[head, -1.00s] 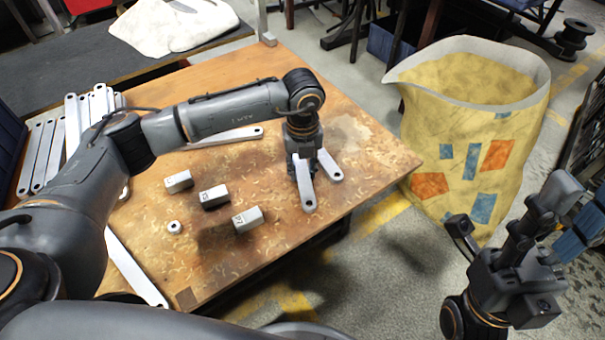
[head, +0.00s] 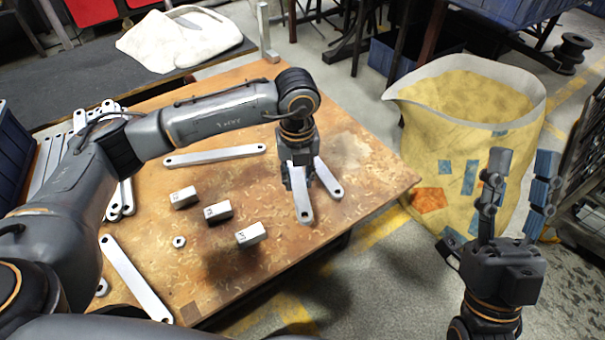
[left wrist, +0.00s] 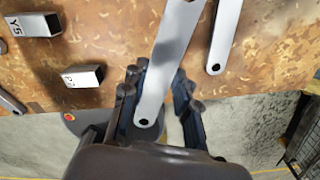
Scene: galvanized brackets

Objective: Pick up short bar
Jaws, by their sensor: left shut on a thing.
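My left gripper (head: 299,180) points down over the right part of the wooden table (head: 215,275), shut on a flat grey short bar (head: 303,206). In the left wrist view the short bar (left wrist: 165,72) runs between the fingers, its holed end towards the palm. Whether it touches the tabletop I cannot tell. A second similar bar (head: 327,178) lies just right of it, apart from the fingers in the left wrist view (left wrist: 226,38). My right gripper (head: 490,205) is empty, its fingers pointing up and spread, beyond the table's right edge.
Three marked blocks, one of them here (head: 252,234), and a small ring (head: 179,242) lie left of the gripper. Longer bars lie behind (head: 215,154) and at front left (head: 135,278). A yellow sack (head: 465,130) stands beyond the right edge.

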